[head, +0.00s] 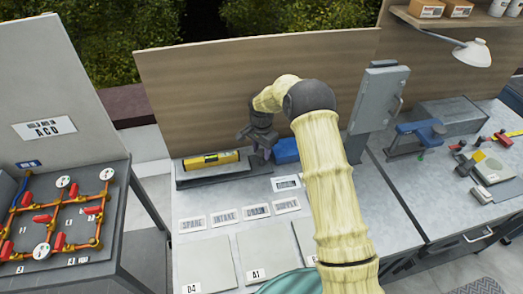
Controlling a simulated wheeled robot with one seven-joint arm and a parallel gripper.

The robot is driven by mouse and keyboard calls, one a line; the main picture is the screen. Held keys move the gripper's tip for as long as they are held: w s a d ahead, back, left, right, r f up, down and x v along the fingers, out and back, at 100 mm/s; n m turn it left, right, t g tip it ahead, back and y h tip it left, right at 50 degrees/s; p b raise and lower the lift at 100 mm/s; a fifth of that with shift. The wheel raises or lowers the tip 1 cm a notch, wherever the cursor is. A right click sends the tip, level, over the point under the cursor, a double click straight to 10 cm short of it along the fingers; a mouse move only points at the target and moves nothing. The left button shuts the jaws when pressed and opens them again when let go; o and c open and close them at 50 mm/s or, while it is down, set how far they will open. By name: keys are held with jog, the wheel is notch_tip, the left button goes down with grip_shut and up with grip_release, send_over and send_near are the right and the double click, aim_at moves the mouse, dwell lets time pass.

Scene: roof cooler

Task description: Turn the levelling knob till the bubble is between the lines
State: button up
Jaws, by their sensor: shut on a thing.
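A yellow spirit level (209,160) lies on a dark grey bar (196,179) on the bench at the left. Its vial shows as a small greenish window near the middle of its top. The bubble and lines are too small to make out. My gripper (264,154) points down at the right end of the level, shut on what appears to be the levelling knob. The knob itself is hidden by the fingers, so its angle cannot be seen.
A blue object (286,151) stands just right of my gripper, partly behind my arm. Labelled cards (227,215) and flat panels (207,266) lie in front. A wooden board (215,95) rises behind. A blue vise (421,132) and a grey cabinet (376,98) are on the right.

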jog(key=n, duration=0.3)
jog(key=shift+b, duration=0.3)
jog(key=n, duration=1)
jog(key=shift+w+r, duration=0.1)
jog(key=n, duration=0.9)
jog(key=shift+n, duration=0.4)
jog(key=o, duration=1)
